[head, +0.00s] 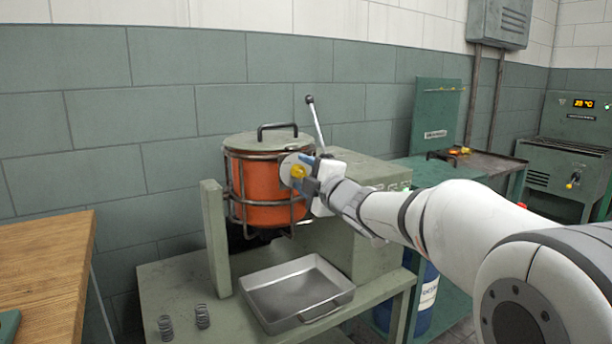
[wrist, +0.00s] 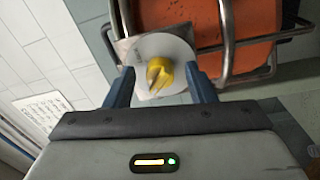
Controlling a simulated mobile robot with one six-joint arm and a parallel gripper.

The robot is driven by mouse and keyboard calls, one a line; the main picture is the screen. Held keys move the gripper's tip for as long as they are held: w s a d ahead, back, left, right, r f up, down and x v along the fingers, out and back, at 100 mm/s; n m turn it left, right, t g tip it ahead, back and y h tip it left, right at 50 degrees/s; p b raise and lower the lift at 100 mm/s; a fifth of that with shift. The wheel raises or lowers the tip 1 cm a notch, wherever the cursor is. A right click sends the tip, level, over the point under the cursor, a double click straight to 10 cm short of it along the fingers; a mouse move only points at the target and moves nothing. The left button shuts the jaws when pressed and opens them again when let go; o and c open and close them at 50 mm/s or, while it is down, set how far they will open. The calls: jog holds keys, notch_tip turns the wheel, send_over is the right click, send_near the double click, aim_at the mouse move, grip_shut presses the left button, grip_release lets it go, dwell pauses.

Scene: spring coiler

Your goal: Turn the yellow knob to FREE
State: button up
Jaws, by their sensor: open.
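The yellow knob (head: 298,171) sits on a pale round plate (head: 287,163) at the right side of the orange drum. In the wrist view the yellow knob (wrist: 159,76) stands out from the pale dial plate (wrist: 172,50). The lettering on the plate is too small to read. My gripper (head: 312,172) is at the knob in the head view. In the wrist view my gripper (wrist: 163,82) has its two blue fingers apart, one on each side of the knob, with a visible gap on both sides.
The orange drum (head: 265,180) hangs in a dark cage with a lidded top. A lever (head: 315,122) rises behind the knob. A wooden table (head: 45,270) is at left.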

jog(key=p+v, duration=0.1)
jog(key=v, duration=0.6)
jog(key=shift+s+d, duration=0.25)
jog(key=shift+s, duration=0.05)
